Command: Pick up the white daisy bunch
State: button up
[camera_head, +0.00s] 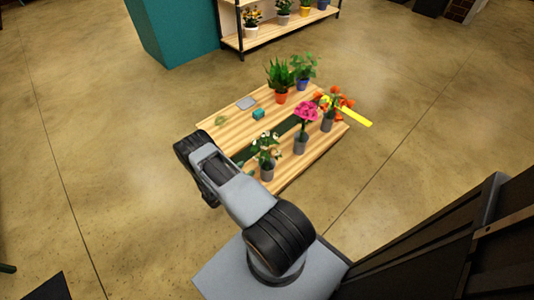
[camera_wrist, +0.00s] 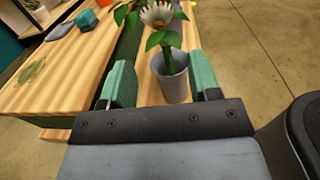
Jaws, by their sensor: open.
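The white daisy bunch (camera_head: 265,146) stands upright in a grey vase (camera_head: 267,173) at the near side of the wooden table. In the wrist view the white daisy head (camera_wrist: 157,14) and green leaves rise from the grey vase (camera_wrist: 173,86). My gripper (camera_wrist: 160,62) is open, with one green finger on each side of the vase and stem. The vase sits nearer the right finger; whether they touch is unclear. In the head view my arm hides most of the gripper.
The wooden table (camera_head: 222,132) also holds a pink flower bunch (camera_head: 305,112), orange-red flowers (camera_head: 335,97), potted plants (camera_head: 280,76), a teal block (camera_head: 259,114) and a grey slab (camera_head: 246,103). A dark strip crosses the tabletop. A plant shelf (camera_head: 265,36) stands behind.

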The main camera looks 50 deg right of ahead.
jog(key=b, duration=0.1)
send_near(267, 157)
jog(key=d+r, duration=0.1)
jog(key=d, duration=0.3)
jog(key=shift+n+t, duration=0.3)
jog(key=shift+t, duration=0.1)
jog(key=shift+w+d+r+b, duration=0.15)
jog(key=shift+d+b, duration=0.4)
jog(key=shift+d, duration=1.1)
jog(key=shift+w+d+f+b, duration=0.15)
jog(key=shift+d+b, duration=0.4)
jog(key=shift+d, duration=1.15)
jog(key=shift+r, duration=0.1)
jog(key=shift+c, duration=0.4)
grip_shut()
